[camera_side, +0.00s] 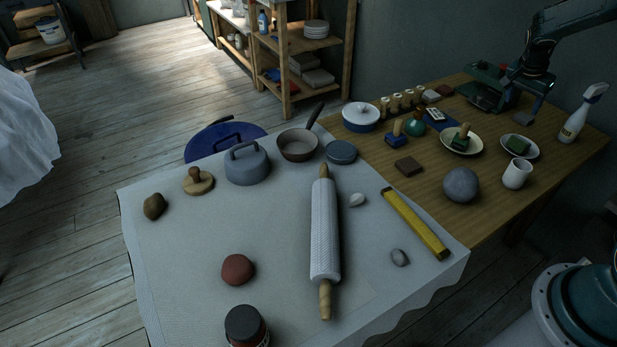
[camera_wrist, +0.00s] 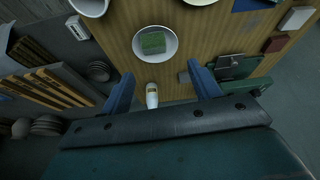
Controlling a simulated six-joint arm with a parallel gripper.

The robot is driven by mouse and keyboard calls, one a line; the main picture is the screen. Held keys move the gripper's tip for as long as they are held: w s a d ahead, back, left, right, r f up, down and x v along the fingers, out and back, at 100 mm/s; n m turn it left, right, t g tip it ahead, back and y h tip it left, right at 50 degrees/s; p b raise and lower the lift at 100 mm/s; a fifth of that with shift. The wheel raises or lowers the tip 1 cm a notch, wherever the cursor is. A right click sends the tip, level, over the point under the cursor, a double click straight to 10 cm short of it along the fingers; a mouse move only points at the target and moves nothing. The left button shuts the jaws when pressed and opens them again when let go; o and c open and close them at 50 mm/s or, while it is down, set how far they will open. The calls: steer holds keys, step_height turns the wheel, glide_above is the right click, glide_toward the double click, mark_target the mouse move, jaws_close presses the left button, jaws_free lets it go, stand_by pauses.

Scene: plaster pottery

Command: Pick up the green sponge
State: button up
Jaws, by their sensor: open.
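The green sponge (camera_side: 517,145) lies on a small white plate (camera_side: 507,153) on the right part of the wooden table. In the wrist view the sponge (camera_wrist: 152,42) shows whole as a green block on its round plate (camera_wrist: 139,54), ahead of the fingertips. My gripper (camera_side: 508,105) is above the table's back right part, behind the sponge in the side view. In the wrist view its two blue fingers (camera_wrist: 161,72) are spread wide, with nothing held between them. The gripper is apart from the sponge.
A spray bottle (camera_side: 578,122) stands right of the sponge; the wrist view shows it (camera_wrist: 152,95) between the fingers' outlines. A white mug (camera_side: 517,174) and grey ball (camera_side: 461,185) are in front. A plate with a wooden-handled green block (camera_side: 461,139) is left.

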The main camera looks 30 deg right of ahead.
mark_target(520, 139)
steer(key=shift+m+g, duration=0.3)
steer(key=shift+m, duration=0.3)
steer(key=shift+s+d+r+x, duration=0.15)
steer(key=shift+d+x, duration=0.1)
steer(key=shift+x, duration=2)
steer(key=shift+s+d+r+x, duration=0.1)
steer(key=shift+s+d+x, duration=0.15)
steer(key=shift+x, duration=1.95)
steer(key=shift+s+d+r+x, duration=0.1)
steer(key=shift+d+x, duration=0.2)
steer(key=shift+x, duration=1.95)
steer(key=shift+x, duration=2.6)
steer(key=shift+c, duration=0.2)
steer(key=c, duration=0.6)
steer(key=shift+r, duration=0.1)
steer(key=shift+c, duration=0.2)
step_height(520, 139, up, 20)
